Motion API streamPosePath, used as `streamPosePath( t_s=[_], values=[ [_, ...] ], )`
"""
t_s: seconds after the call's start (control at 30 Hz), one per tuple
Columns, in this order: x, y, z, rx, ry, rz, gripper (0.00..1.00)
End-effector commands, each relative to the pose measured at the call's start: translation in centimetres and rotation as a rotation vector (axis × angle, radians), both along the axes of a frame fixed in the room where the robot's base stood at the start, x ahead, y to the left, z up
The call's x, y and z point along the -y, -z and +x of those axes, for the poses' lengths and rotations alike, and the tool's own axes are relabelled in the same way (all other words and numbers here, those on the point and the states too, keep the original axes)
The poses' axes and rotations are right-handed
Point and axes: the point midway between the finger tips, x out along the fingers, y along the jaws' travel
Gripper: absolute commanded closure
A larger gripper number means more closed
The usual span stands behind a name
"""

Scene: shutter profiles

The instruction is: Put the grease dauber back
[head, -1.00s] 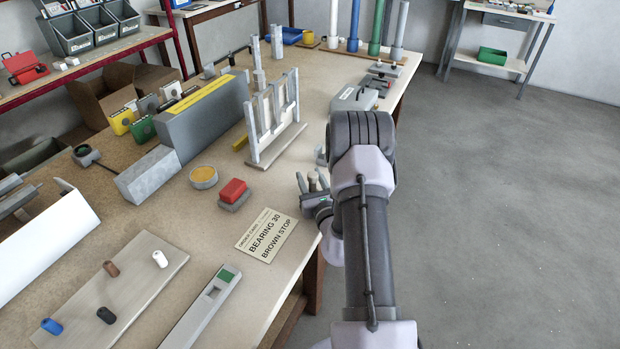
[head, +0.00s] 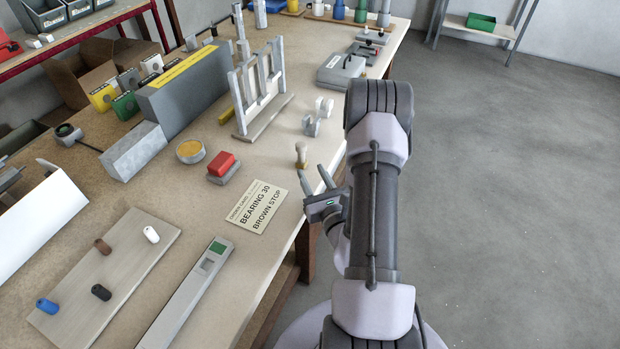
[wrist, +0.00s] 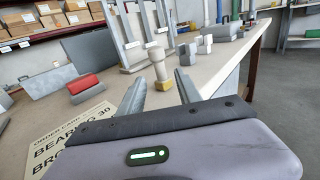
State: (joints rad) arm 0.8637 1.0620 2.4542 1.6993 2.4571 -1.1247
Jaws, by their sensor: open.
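The grease dauber (head: 301,155) appears to be the small pale upright peg with a rounded top and a yellowish foot. It stands on the bench near the right edge, and in the wrist view the dauber (wrist: 159,66) is straight ahead. My gripper (head: 312,170) is open and empty, just in front of the dauber and apart from it. In the wrist view its fingers (wrist: 159,76) spread to either side, with the dauber beyond them. A round tin of yellow grease (head: 190,151) sits to the left. A grey two-post rest (head: 318,116) stands behind the dauber, empty.
An order card (head: 256,205) reading "BEARING 30 BROWN STOP" lies left of my gripper. A red-topped block (head: 223,166) and an upright slotted rack (head: 258,90) stand nearby. A board with coloured stops (head: 110,270) is at the front left. Open floor lies right of the bench.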

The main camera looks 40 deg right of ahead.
Motion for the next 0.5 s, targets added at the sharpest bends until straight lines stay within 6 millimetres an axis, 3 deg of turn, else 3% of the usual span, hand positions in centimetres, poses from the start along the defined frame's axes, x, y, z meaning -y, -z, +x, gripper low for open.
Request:
streamPosePath(
  t_s=[0.17,0.27,0.37,0.4,0.47,0.5],
  values=[
    [-0.4,-0.4,0.0,0.006,-0.016,-0.003,0.59],
    [-4.2,-4.2,2.9,0.062,-0.188,-0.028,0.59],
    [-14.1,-11.5,6.0,0.145,-0.582,-0.105,0.59],
    [-19.2,-14.3,5.9,0.162,-0.775,-0.156,0.59],
    [-27.0,-17.6,3.9,0.162,-1.073,-0.261,0.59],
    [-31.9,-19.0,1.2,0.14,-1.28,-0.361,0.59]
  ],
)
